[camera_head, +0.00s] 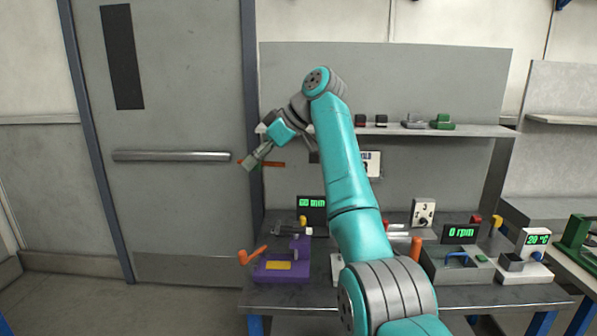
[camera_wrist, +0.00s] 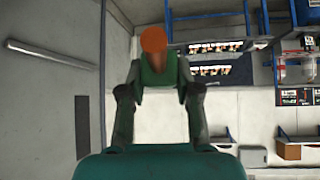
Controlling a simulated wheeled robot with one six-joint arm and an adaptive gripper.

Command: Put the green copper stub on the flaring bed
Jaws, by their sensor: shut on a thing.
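My gripper (camera_head: 256,157) is raised at the left of the bench, in front of the door's edge. It is shut on the copper stub (camera_head: 274,164), which sticks out sideways, orange with a green part. In the wrist view the stub's orange end (camera_wrist: 153,40) points away from my gripper (camera_wrist: 157,84), and its green band (camera_wrist: 155,72) sits between the fingertips. A purple device (camera_head: 272,272) with a yellow plate and an orange handle stands on the bench below; it may be the flaring bed, but I cannot tell for sure.
A 60 mm display (camera_head: 312,203) stands behind the purple device. A 0 rpm unit (camera_head: 460,258) and a 20 °C unit (camera_head: 530,265) stand at the right. A shelf (camera_head: 480,131) with small items runs behind my arm. A door (camera_head: 165,190) is at the left.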

